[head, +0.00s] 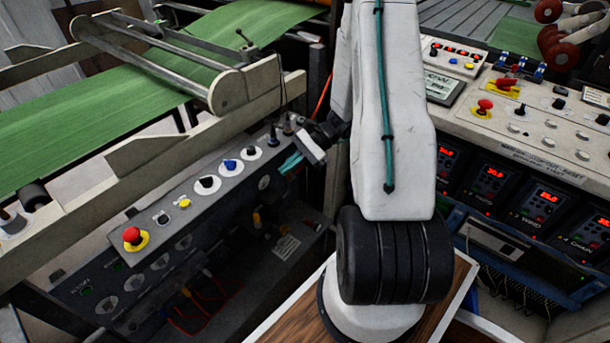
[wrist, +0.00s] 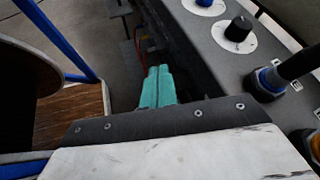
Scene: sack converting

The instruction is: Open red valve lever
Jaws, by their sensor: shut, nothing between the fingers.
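My gripper (head: 289,164) reaches past the right end of the grey control panel (head: 165,206) in the head view, just beside its edge. Its teal fingers also show in the wrist view (wrist: 158,85), side by side and shut, with nothing between them. They point down past the panel's front side. I cannot pick out a red valve lever with certainty in either view. Small orange and yellow parts (head: 256,220) show on the dark front below the panel, too small to identify.
The panel top carries a red mushroom button (head: 132,236), several knobs and a black-handled lever, close to my gripper in the wrist view (wrist: 295,65). Red cables (head: 195,318) hang below. A green web (head: 70,120) runs behind. A second console (head: 520,140) stands right.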

